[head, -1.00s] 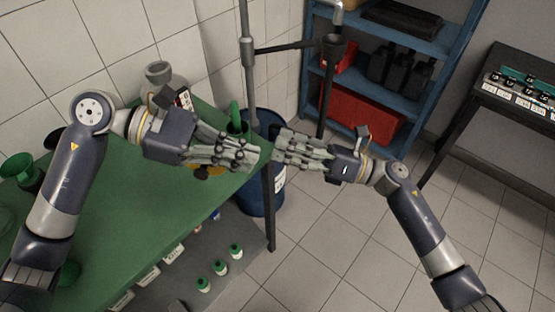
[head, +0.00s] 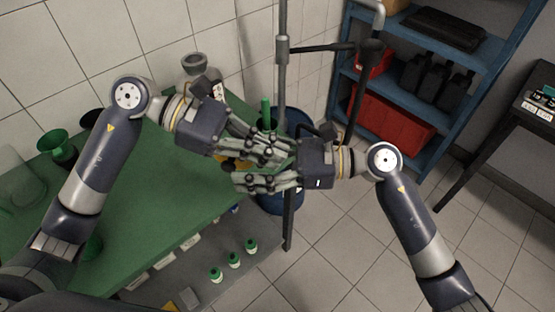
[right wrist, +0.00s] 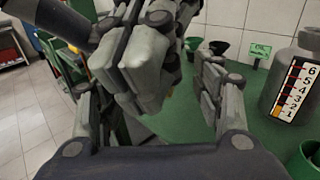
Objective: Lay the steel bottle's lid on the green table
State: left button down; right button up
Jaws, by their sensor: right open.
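A grey bottle (head: 196,90) with a numbered scale stands at the back of the green table (head: 150,205); it also shows at the right of the right wrist view (right wrist: 296,85). I cannot tell any lid with certainty. My left gripper (head: 278,158) is over the table's right end, and whether its fingers are shut or hold anything is unclear. My right gripper (head: 240,182) is open and overlaps the left one in the head view. In the right wrist view the left gripper's grey fingers show between the right gripper's fingers, and contact is unclear.
Green funnels (head: 57,146) stand at the table's left. A yellow thing (head: 232,163) is partly hidden under the grippers. A blue barrel (head: 283,200) stands past the table's right end, near a metal pole (head: 282,85) and blue shelves (head: 408,95). Small bottles (head: 233,260) stand below the table.

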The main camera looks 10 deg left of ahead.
jog(key=shift+s+a, duration=0.1)
jog(key=shift+a, duration=1)
jog(key=c, duration=1.1)
pick_arm(q)
jog(key=c, duration=1.7)
grip_release()
jog(key=shift+d, duration=0.1)
pick_arm(e)
jog(key=shift+c, duration=0.4)
